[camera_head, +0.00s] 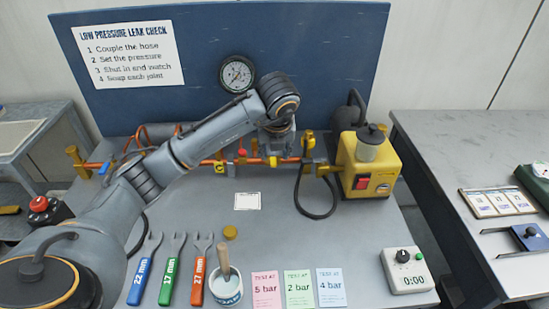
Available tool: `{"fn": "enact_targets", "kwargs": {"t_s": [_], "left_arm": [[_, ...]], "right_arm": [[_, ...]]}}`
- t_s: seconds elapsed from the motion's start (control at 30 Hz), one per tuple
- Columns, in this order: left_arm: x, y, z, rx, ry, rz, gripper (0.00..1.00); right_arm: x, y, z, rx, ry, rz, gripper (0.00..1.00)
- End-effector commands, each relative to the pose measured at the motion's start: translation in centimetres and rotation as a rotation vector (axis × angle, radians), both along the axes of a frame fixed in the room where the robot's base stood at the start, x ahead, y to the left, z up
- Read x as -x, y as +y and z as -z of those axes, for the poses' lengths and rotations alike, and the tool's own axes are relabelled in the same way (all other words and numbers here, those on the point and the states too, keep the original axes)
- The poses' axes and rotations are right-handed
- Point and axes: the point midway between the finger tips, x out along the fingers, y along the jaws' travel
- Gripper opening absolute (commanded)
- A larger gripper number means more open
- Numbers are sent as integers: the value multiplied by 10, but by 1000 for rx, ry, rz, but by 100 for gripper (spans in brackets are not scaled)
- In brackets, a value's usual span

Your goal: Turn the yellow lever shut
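A copper pipe (205,162) runs across the back of the bench with several fittings. A small yellow piece (273,161), which looks like the yellow lever, shows on the pipe just below my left gripper. Other yellow parts sit on the pipe, one at its left (220,167) and one at its right (308,143), so I cannot be sure which is the lever. A red handle (241,153) and a blue handle (104,168) are also on it. My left gripper (277,138) is at the pipe, its fingers mostly hidden by my wrist. My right gripper is out of view.
A yellow pump (366,165) with a black hose stands at the pipe's right end. A gauge (237,74) hangs on the blue panel (330,50). Wrenches (172,265), a brush pot (227,289), coloured cards (299,288) and a timer (408,270) lie in front.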

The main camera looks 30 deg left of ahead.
Motion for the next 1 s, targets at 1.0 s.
{"fn": "enact_targets", "kwargs": {"t_s": [1.0], "left_arm": [[24,-15,-66,0,1,0,40]], "right_arm": [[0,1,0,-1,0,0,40]]}}
